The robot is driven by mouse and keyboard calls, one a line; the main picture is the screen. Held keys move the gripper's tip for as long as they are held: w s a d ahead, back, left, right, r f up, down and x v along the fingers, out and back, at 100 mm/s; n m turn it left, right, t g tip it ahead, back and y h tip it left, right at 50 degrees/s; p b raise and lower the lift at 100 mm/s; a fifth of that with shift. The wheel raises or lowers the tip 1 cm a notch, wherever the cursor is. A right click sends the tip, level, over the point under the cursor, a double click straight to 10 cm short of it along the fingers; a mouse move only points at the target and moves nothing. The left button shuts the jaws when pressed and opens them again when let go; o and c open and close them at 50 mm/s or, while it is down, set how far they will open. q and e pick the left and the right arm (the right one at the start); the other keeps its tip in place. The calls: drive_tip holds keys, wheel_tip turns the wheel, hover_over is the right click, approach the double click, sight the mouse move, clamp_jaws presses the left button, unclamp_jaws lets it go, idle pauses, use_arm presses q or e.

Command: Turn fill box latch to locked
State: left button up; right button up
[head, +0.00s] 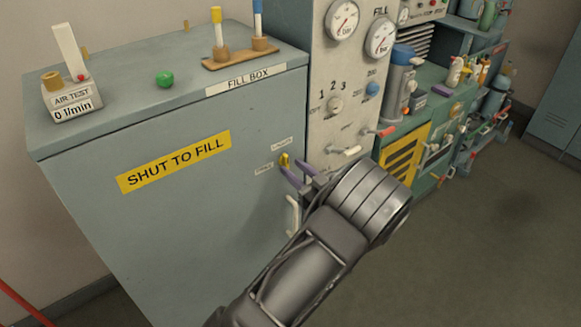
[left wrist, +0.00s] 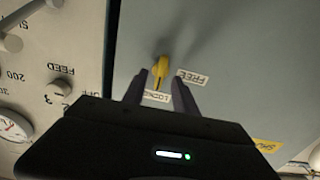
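The fill box (head: 230,215) is a large grey-blue cabinet with a yellow "SHUT TO FILL" label on its front. Its small yellow latch (head: 285,160) sits near the front's right edge. The latch (left wrist: 160,68) is seen close in the left wrist view, its long side running roughly toward the LOCKED label (left wrist: 157,96). The FREE label (left wrist: 193,77) is off to one side. My left gripper (head: 297,172) is open, its two fingers apart, with the latch in line between the tips (left wrist: 160,78). I cannot tell whether they touch it. My right gripper is out of view.
A pale handle (head: 293,215) is below the latch on the box front, close to my left arm. The gauge panel (head: 345,90) with knobs and levers stands directly right of the box. Open floor (head: 480,220) lies at the right.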

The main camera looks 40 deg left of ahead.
use_arm(q)
drive_tip(key=b+v, duration=0.1)
drive_tip(key=v, duration=0.4)
drive_tip(key=shift+d, duration=0.1)
idle(0.3)
wheel_tip(320, 180, down, 15)
drive_tip(key=d+m+t+h, duration=0.2)
drive_tip(key=m+t+h, duration=0.1)
drive_tip(key=m+h, duration=0.3)
drive_tip(key=s+d+f+m+g+h, duration=0.1)
drive_tip(key=s+d+f+h, duration=0.15)
drive_tip(key=d+f, duration=0.2)
drive_tip(key=s+d+f+m+h, duration=0.2)
drive_tip(key=d+f+h, duration=0.15)
drive_tip(key=f, duration=0.25)
drive_tip(key=s+d+f+m+g+h, duration=0.1)
drive_tip(key=s+d+g+h, duration=0.1)
drive_tip(key=s+d, duration=0.4)
drive_tip(key=s+d+f+m+g+h, duration=0.1)
drive_tip(key=s+d+h, duration=0.3)
drive_tip(key=s, duration=0.5)
drive_tip(key=s+d+f+m+g+h, duration=0.2)
drive_tip(key=s+d+f+g+h, duration=0.1)
drive_tip(key=s+d, duration=0.4)
drive_tip(key=shift+s+d+f+g, duration=0.25)
drive_tip(key=shift+s+d+g, duration=0.05)
drive_tip(key=shift+d, duration=0.5)
